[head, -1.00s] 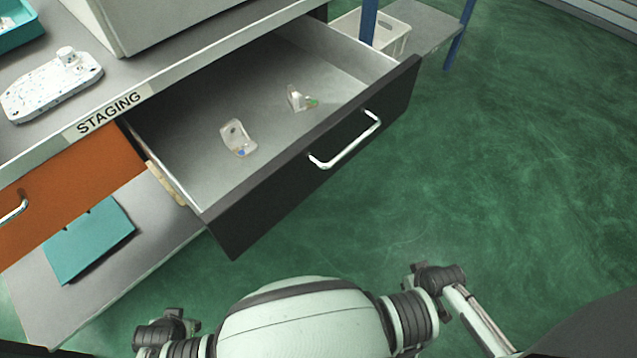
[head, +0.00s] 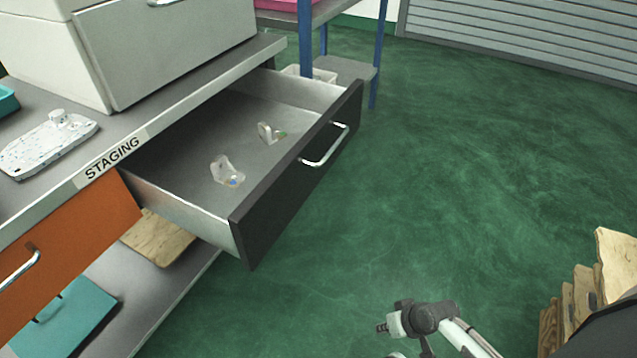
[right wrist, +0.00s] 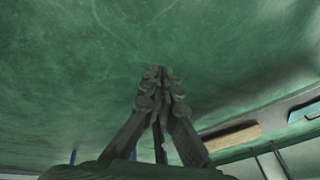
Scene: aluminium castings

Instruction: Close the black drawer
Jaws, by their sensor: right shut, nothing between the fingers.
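The black drawer (head: 298,190) is pulled well out of the bench in the head view, its silver bar handle (head: 327,148) facing right. Two small pale brackets lie in its grey tray: one with a blue spot (head: 227,172), and one with a green spot (head: 268,133). My right gripper (head: 385,327) is low in the head view, over the floor, right of and well apart from the drawer front. In the right wrist view its fingers (right wrist: 158,75) are together and empty, against green floor. My left gripper is out of view.
The bench top carries a STAGING label (head: 112,158), a speckled pale casting (head: 50,143) and a large grey cabinet (head: 165,50). An orange drawer (head: 75,235) sits shut at left. Wooden pieces (head: 570,300) stand at lower right. The green floor before the drawer is clear.

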